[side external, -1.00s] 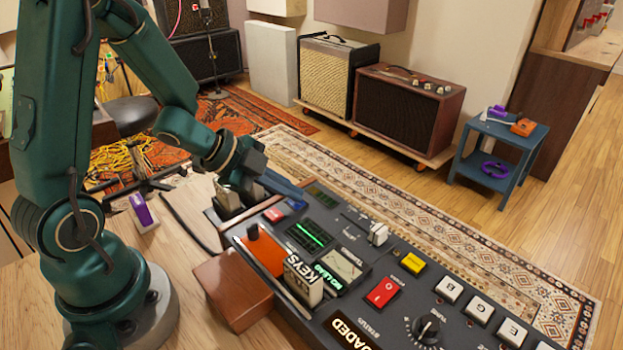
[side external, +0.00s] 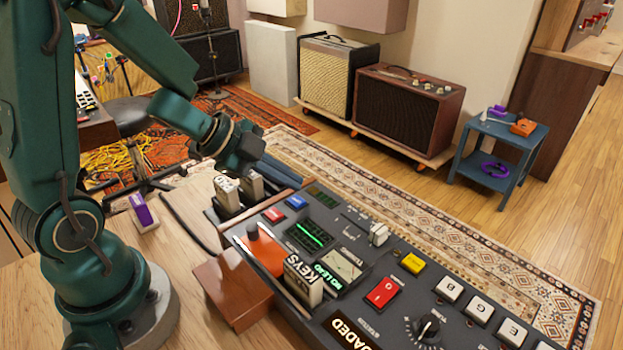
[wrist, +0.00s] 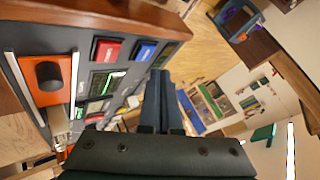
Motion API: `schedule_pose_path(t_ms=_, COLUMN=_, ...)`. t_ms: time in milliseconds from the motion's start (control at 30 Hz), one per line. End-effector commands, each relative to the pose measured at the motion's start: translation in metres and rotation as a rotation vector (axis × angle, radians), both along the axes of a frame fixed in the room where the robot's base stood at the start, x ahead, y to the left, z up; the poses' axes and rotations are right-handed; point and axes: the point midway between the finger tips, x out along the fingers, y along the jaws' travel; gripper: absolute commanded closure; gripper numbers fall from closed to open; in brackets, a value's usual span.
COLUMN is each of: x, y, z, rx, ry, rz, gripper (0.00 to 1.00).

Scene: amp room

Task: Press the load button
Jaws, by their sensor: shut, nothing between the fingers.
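The dark control console (side external: 330,215) lies across the work surface with several buttons. A red button (side external: 274,214) and a blue button (side external: 297,202) sit side by side at its far left end. In the wrist view the red button (wrist: 105,50) and blue button (wrist: 144,50) are left of my fingers. I cannot read a load label on either. My gripper (wrist: 160,78) is shut and empty, raised beyond the console's far left end, clear of the blue button.
A yellow button (side external: 412,263), larger red switch (side external: 382,292), knob (side external: 427,327) and white keys (side external: 449,289) are farther right. Pale cartridges (side external: 228,193) stand in a holder beside the console's left end. A purple-and-white cartridge (side external: 143,211) lies on the wooden table (side external: 180,265).

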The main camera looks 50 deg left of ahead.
Motion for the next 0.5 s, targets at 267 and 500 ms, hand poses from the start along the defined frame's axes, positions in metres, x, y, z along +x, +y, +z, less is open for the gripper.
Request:
schedule_pose_path(t_ms=267, x=0.001, y=0.000, z=0.028, rx=0.005, ry=-0.008, rz=-0.005, gripper=1.00)
schedule_pose_path(t_ms=500, x=0.000, y=0.000, z=0.042, rx=0.004, ry=-0.003, rz=0.001, gripper=1.00)
